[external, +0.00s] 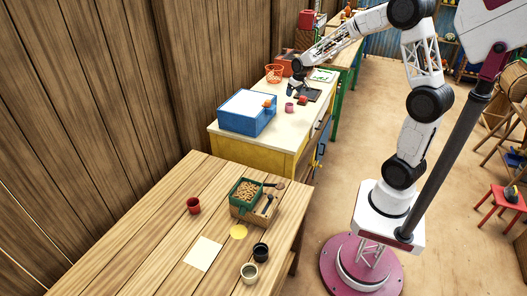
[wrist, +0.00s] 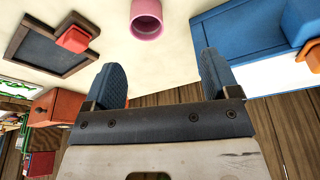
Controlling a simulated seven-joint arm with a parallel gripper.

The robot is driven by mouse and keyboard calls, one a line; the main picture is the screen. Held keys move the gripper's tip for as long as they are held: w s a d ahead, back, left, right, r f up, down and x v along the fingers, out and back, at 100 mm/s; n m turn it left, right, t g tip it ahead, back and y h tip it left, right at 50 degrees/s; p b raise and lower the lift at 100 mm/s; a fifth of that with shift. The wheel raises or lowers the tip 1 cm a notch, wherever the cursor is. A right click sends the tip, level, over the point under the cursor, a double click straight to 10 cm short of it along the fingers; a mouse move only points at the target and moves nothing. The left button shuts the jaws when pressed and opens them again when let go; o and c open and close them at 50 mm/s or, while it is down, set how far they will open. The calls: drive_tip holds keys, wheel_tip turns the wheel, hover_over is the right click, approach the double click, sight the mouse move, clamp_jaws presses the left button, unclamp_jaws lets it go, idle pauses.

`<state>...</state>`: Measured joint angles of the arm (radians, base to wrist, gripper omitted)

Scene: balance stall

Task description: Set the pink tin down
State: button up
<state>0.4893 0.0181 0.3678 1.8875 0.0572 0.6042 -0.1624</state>
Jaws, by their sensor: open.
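The pink tin (external: 289,107) stands on the pale top of the yellow bench, between the blue box and the dark board. In the wrist view the pink tin (wrist: 146,20) shows at the top edge, partly cut off by the frame. My gripper (external: 290,89) is above the bench, close to the tin. In the wrist view my gripper (wrist: 162,78) has its two fingers wide apart, with nothing between them. The tin lies beyond the fingertips and looks apart from them.
A blue box with a white top (external: 240,122) stands left of the tin. A dark board (external: 315,95) with a red block (external: 303,100) is to its right. An orange bucket (external: 275,74) is behind. Bare bench top (external: 285,133) lies in front of the tin.

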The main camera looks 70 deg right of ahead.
drive_tip(key=s+a+r+n, duration=0.1)
drive_tip(key=s+a+r, duration=0.25)
drive_tip(key=a, duration=0.25)
drive_tip(key=s+a+r, duration=0.3)
drive_tip(key=a+r, duration=0.1)
drive_tip(key=a, duration=0.2)
drive_tip(key=s+a+r+n, duration=0.1)
drive_tip(key=s+a+r, duration=0.1)
drive_tip(key=s+a, duration=0.8)
drive_tip(key=s+a+r+n, duration=0.2)
drive_tip(key=s+a, duration=0.9)
drive_tip(key=s, duration=0.8)
drive_tip(key=shift+a+r+y, duration=0.25)
drive_tip(key=shift+y, duration=0.15)
